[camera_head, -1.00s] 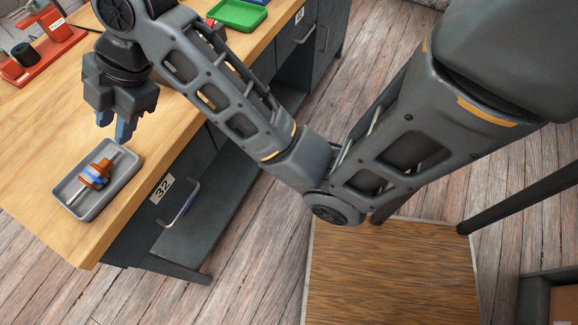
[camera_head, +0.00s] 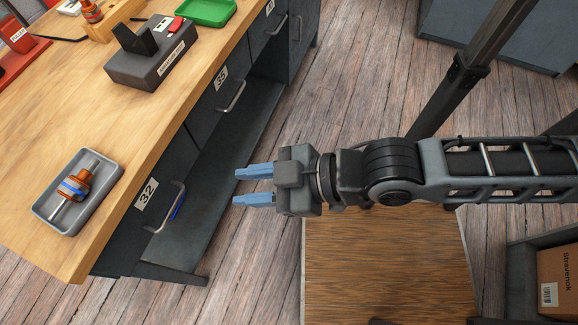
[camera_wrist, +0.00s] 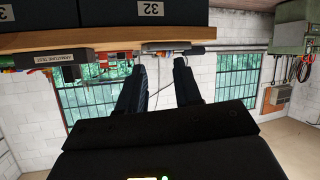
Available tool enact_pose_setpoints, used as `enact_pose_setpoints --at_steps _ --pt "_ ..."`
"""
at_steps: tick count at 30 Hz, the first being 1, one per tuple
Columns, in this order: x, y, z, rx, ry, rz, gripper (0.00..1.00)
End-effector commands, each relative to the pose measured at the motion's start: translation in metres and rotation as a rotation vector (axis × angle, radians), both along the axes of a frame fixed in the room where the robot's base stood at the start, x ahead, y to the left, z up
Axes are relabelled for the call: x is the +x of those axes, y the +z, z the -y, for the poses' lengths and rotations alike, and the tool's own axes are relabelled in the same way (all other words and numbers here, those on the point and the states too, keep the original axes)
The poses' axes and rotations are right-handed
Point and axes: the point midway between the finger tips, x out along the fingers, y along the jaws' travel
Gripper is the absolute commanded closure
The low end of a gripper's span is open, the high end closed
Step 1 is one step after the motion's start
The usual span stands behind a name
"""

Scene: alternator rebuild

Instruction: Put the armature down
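The armature (camera_head: 76,184), with copper-orange ends, a blue band and a metal shaft, lies in a grey tray (camera_head: 108,190) on the near corner of the wooden workbench (camera_head: 150,112). My gripper (camera_head: 253,186) is open and empty, off the bench's front side, to the right of the tray and apart from it. Its two blue fingers point left in the head view. In the wrist view the two fingers (camera_wrist: 160,80) also stand apart with nothing between them.
A dark grey test device (camera_head: 145,72), a green tray (camera_head: 205,11) and a wooden stand (camera_head: 110,22) are further along the bench. Drawers with handles, one labelled 32 (camera_head: 147,194), line its front. A cardboard box (camera_head: 558,278) is at the lower right. Wooden floor lies between.

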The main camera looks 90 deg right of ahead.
Motion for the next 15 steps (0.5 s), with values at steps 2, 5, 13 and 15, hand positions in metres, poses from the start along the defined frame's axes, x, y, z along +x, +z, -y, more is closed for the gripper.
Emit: enact_pose_setpoints --at_steps 2,5,13,15 --pt "-0.025 0.014 -0.001 0.032 -0.006 0.037 0.66" --pt "-0.045 0.032 -0.001 0.071 -0.009 0.089 0.66" --pt "-0.065 0.055 -0.002 0.120 -0.003 0.148 0.66" --pt "-0.065 0.055 -0.002 0.121 -0.004 0.150 0.66"
